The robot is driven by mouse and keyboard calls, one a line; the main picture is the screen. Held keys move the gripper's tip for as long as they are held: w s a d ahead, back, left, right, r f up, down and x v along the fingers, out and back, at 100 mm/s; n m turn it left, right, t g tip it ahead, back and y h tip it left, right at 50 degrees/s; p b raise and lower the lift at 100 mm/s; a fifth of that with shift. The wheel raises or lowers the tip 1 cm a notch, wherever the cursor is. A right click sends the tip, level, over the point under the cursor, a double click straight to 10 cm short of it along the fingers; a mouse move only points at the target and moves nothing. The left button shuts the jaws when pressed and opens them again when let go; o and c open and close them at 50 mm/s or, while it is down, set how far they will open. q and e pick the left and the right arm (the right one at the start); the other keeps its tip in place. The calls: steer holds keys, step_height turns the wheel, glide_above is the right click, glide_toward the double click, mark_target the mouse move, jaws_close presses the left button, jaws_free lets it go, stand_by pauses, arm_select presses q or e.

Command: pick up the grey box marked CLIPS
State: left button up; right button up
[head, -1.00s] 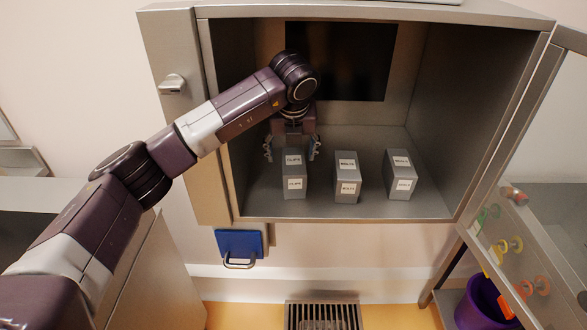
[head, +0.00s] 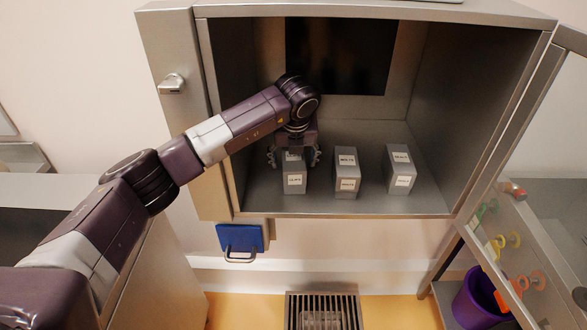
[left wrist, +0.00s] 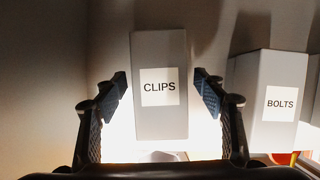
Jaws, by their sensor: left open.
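The grey box marked CLIPS (head: 294,179) stands at the left of a row of three grey boxes on the floor of the metal cabinet. My left gripper (head: 294,157) is open above it, with one finger on either side. In the left wrist view the CLIPS box (left wrist: 158,118) lies between the two open fingers of the left gripper (left wrist: 163,98), with a gap visible on each side. Part of the box's top is hidden by the gripper in the head view. My right gripper is not in view.
A grey box marked BOLTS (head: 346,183) stands just right of the CLIPS box, and another grey box (head: 401,172) stands further right. The cabinet's side wall (head: 222,110) is close on the left. The glass door (head: 535,170) is open at right.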

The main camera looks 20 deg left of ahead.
arm_select(q)
steer(key=shift+f, duration=0.15)
stand_by(0.4)
steer(key=c, duration=1.4)
